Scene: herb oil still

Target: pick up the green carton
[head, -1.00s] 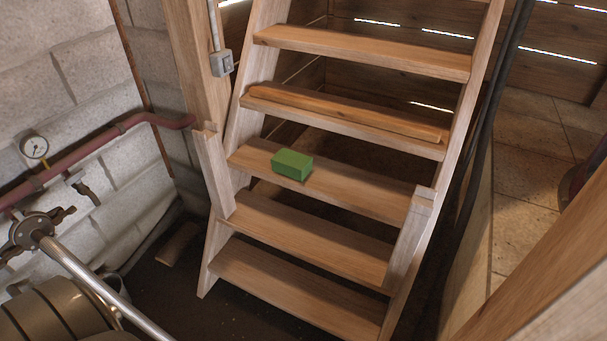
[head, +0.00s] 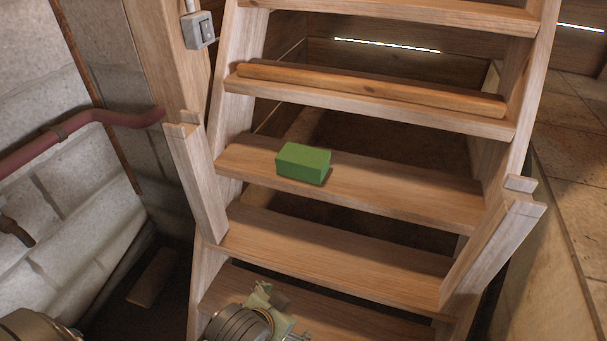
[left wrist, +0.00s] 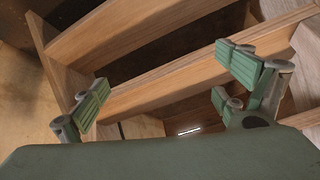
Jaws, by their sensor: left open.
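The green carton (head: 303,163) is a small box lying on a middle tread (head: 390,190) of the wooden stairs, left of the tread's centre. My left gripper (head: 272,298) shows at the bottom of the head view, in front of the lower treads. It is below the carton and apart from it. In the left wrist view its fingers (left wrist: 165,88) are spread wide with nothing between them, and stair treads show beyond. The carton is not seen in the left wrist view. My right gripper is not in view.
A wooden bar (head: 370,88) lies on the tread above the carton. Short wooden posts (head: 197,180) and (head: 492,245) stand at the stair sides. A red pipe (head: 85,125) runs along the block wall at left. The tread right of the carton is clear.

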